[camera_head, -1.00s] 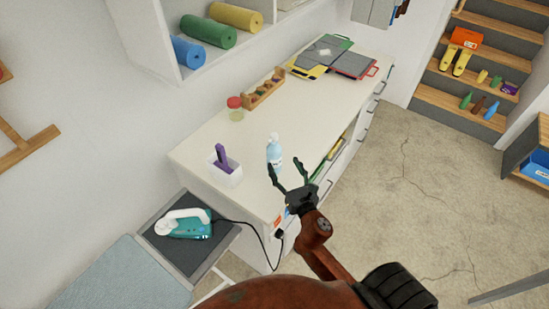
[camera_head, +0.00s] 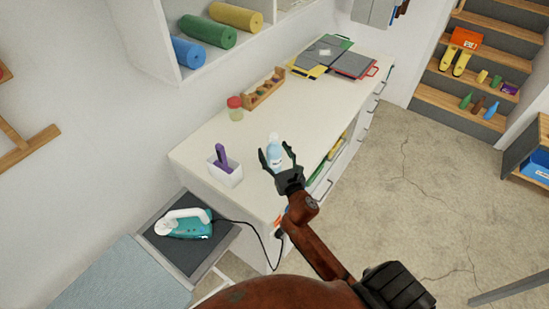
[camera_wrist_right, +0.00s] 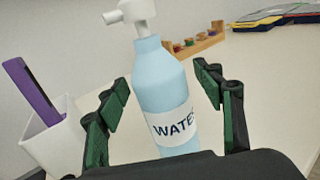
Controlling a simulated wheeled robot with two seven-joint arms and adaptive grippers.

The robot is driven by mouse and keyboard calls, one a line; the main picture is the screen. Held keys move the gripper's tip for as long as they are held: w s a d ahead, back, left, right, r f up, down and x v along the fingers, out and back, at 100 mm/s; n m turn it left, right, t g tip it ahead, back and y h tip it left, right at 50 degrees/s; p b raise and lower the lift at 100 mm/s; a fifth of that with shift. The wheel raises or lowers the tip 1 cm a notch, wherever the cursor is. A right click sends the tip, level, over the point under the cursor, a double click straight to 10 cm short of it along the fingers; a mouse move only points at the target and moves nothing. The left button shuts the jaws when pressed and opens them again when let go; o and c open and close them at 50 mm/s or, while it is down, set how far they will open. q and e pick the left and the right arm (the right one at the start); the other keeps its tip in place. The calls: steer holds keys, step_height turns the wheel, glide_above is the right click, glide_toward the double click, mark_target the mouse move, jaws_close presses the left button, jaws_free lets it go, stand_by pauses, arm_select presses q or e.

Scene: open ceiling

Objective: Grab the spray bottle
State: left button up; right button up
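The spray bottle (camera_head: 274,151) is light blue with a white spray head and stands upright on the white counter (camera_head: 215,142). It also shows in the right wrist view (camera_wrist_right: 163,85), with a white label reading "WATE". My right gripper (camera_head: 277,155) is open, with one finger on each side of the bottle. In the right wrist view its green-padded fingers (camera_wrist_right: 163,98) show gaps to the bottle on both sides. The bottle's base is hidden behind the gripper. My left gripper is not in view.
A white cup (camera_head: 225,174) with a purple item stands left of the bottle. A red-lidded jar (camera_head: 235,109) and a wooden rack (camera_head: 264,90) stand behind. Folders (camera_head: 325,57) lie at the far end. An iron (camera_head: 184,223) rests at the lower left.

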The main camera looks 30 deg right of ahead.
steer(key=c, duration=1.4)
steer(key=shift+r, duration=0.1)
